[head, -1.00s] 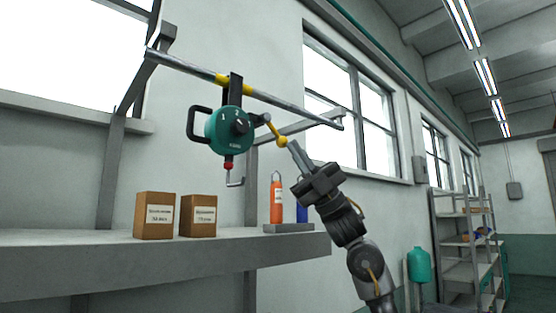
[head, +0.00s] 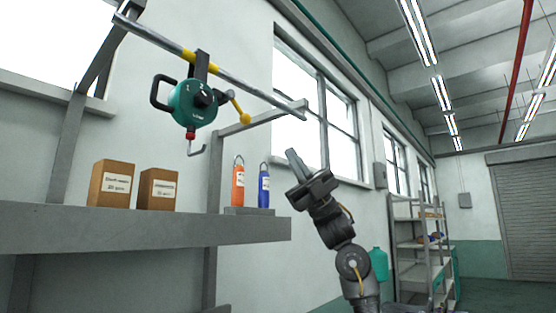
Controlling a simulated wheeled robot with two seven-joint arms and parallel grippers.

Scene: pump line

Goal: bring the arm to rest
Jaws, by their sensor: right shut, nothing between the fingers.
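My right gripper (head: 293,157) is raised in front of the window, right of the shelf, with its fingers together and nothing between them. It is apart from everything around it. My right arm comes up from the bottom of the head view. A teal hand-pump-like device (head: 193,104) with a black handle and a hook below hangs from a grey rail (head: 243,87). Its lever ends in a yellow knob (head: 245,119), left of my gripper and clear of it. My left gripper is not in view.
A grey shelf (head: 150,232) holds two brown boxes (head: 112,184) and (head: 158,189), and an orange bottle (head: 238,187) and blue bottle (head: 263,187) on a small base. A rack (head: 420,250) and teal tank (head: 379,265) stand behind right. Open room lies right of my arm.

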